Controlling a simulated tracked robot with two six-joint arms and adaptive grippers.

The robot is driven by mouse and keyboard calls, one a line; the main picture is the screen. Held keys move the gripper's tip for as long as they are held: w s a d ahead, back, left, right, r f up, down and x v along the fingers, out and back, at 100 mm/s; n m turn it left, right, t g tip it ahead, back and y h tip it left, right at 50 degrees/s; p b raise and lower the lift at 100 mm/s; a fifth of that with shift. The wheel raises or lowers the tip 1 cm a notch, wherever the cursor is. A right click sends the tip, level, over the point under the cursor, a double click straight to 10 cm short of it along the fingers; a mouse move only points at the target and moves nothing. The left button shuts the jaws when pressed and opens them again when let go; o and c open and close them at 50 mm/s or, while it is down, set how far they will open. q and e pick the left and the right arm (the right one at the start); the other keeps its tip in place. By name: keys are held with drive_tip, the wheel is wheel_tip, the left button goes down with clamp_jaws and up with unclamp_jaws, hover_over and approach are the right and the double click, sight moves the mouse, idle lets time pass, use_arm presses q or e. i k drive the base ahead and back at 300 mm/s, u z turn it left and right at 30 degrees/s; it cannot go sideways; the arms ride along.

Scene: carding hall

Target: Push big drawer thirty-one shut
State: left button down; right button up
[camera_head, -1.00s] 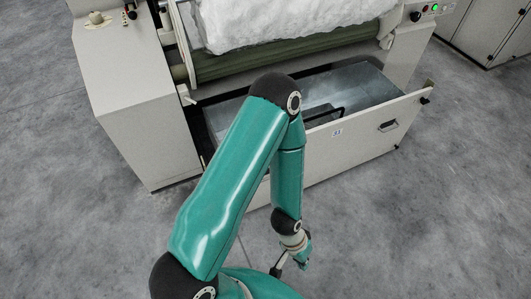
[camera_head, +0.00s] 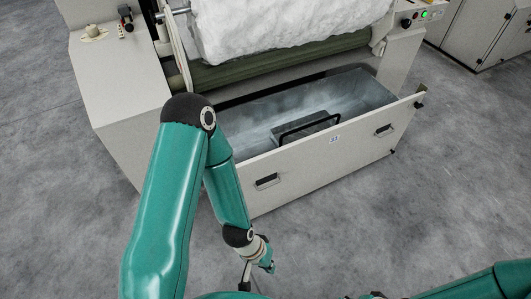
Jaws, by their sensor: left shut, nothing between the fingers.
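The big drawer (camera_head: 310,172) is pulled out from the base of the carding machine. Its pale front bears a small number plate (camera_head: 334,140), which looks like thirty-one, and two recessed handles. Its metal-lined inside is open to view. My left arm reaches across the drawer's left end and bends down in front of it. My left gripper (camera_head: 246,275) is small and partly hidden below the wrist; it is shut and empty, apart from the drawer front. My right arm enters at the bottom right, and its gripper does not show.
A grey block with a black bar handle (camera_head: 309,123) lies inside the drawer. White fibre (camera_head: 280,25) lies above it on the machine. A pale cabinet (camera_head: 120,85) stands at the left. The grey floor (camera_head: 400,215) before the drawer's right half is clear.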

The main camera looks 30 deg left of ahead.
sight(373, 121)
drive_tip(key=u, duration=0.15)
drive_tip(key=i, duration=1)
drive_tip(key=z, duration=0.05)
